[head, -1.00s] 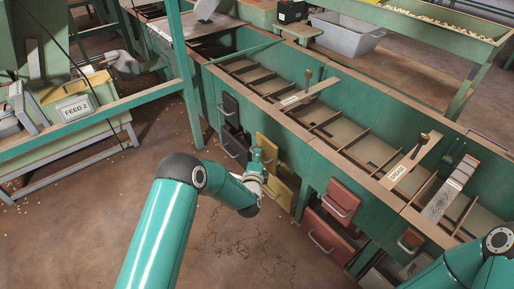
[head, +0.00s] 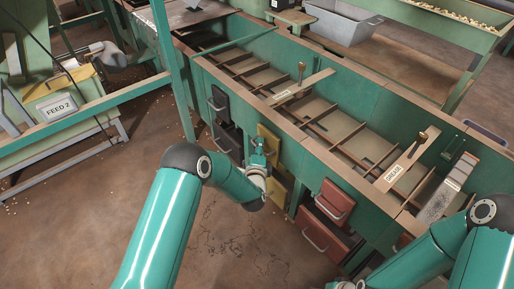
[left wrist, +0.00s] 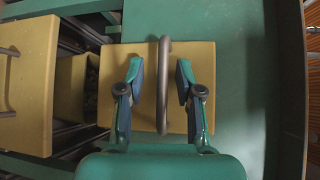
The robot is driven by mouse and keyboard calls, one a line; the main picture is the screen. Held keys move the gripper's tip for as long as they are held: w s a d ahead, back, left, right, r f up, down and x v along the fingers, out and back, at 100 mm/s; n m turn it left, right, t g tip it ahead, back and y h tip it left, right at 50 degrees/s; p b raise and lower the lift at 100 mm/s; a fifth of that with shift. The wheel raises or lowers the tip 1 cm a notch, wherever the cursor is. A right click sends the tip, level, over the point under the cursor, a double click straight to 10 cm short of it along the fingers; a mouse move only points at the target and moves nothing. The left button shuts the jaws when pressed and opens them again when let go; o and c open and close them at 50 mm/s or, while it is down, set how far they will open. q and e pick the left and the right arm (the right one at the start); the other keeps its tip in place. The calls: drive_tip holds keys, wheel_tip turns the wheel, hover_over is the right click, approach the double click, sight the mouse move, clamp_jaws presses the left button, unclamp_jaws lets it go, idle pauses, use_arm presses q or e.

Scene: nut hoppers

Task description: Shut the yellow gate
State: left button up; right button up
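Two yellow panels show on the green hopper's side in the head view, an upper one (head: 269,138) and a lower one (head: 281,190), both partly behind my left gripper (head: 259,152). In the left wrist view, a yellow panel (left wrist: 148,112) with an upright grey bar handle (left wrist: 163,110) lies straight ahead. My left gripper (left wrist: 159,72) is open, with one finger on each side of this handle and gaps showing. A second yellow panel (left wrist: 28,85) at the left looks nearer the camera. I cannot tell which panel is the gate meant.
Black drawers (head: 218,103) sit left of the yellow panels and red drawers (head: 334,203) to the right. The long divided hopper (head: 320,100) runs above them. A bin labelled FEED 2 (head: 58,107) stands at the left. The floor (head: 110,200) in front is open.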

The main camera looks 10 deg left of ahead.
use_arm(q)
drive_tip(key=shift+s+d+r, duration=0.1)
drive_tip(key=shift+s+d, duration=0.05)
drive_tip(key=shift+s, duration=0.35)
drive_tip(key=s+d+r, duration=0.1)
drive_tip(key=s, duration=0.9)
drive_tip(key=shift+s+d+r, duration=0.15)
drive_tip(key=shift+s+r, duration=0.05)
drive_tip(key=shift+s, duration=0.2)
